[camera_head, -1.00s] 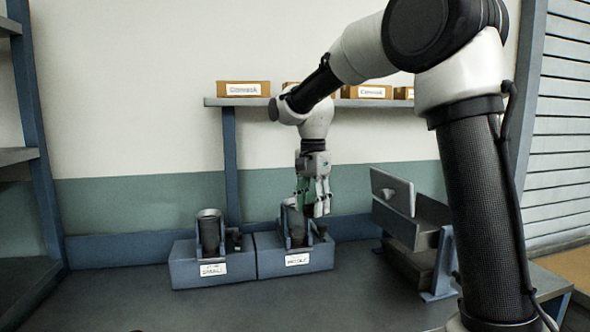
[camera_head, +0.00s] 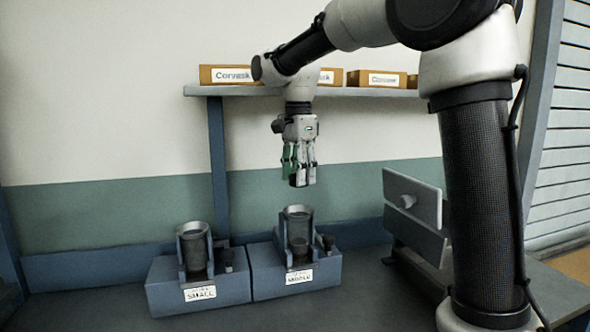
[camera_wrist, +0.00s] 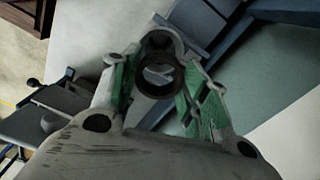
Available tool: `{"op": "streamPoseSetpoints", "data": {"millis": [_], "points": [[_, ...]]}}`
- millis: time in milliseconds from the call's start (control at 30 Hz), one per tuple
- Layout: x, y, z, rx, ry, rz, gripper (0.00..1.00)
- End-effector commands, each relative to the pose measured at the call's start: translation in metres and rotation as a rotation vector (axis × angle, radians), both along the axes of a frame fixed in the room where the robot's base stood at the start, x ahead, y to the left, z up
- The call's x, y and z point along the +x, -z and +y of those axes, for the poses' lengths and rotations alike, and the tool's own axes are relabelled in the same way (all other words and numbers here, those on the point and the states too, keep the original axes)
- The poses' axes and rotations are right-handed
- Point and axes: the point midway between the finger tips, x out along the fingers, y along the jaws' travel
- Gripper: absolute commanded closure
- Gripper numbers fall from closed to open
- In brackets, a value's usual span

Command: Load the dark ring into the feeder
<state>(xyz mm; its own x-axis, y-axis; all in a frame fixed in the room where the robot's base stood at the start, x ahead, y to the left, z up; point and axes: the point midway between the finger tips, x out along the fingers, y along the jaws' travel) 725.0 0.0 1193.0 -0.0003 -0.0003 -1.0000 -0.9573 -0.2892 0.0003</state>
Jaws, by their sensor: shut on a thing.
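The dark ring (camera_wrist: 160,91) is held between the green-padded fingers of my gripper (camera_wrist: 158,80) in the wrist view, and its hole faces the camera. In the head view my gripper (camera_head: 299,177) hangs fingers down, shut on the ring (camera_head: 297,181), which shows only as a small dark patch. It is apart from and above the feeder labelled MIDDLE (camera_head: 298,226), a blue block with an upright grey cylinder. The feeder labelled SMALL (camera_head: 195,250), of like shape, stands to its left. In the wrist view a grey rounded part shows behind the ring.
A shelf (camera_head: 350,91) with several Corvask boxes (camera_head: 374,79) runs along the wall behind my arm. The dark bench (camera_head: 340,315) is clear in front of the feeders.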

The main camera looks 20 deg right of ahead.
Motion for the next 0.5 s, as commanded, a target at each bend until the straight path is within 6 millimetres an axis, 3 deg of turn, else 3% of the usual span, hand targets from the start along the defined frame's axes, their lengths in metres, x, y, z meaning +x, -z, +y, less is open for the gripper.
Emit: {"op": "streamPoseSetpoints", "data": {"millis": [500], "points": [[0.000, 0.041, 0.000, -0.001, -0.001, 0.002, 0.81]]}}
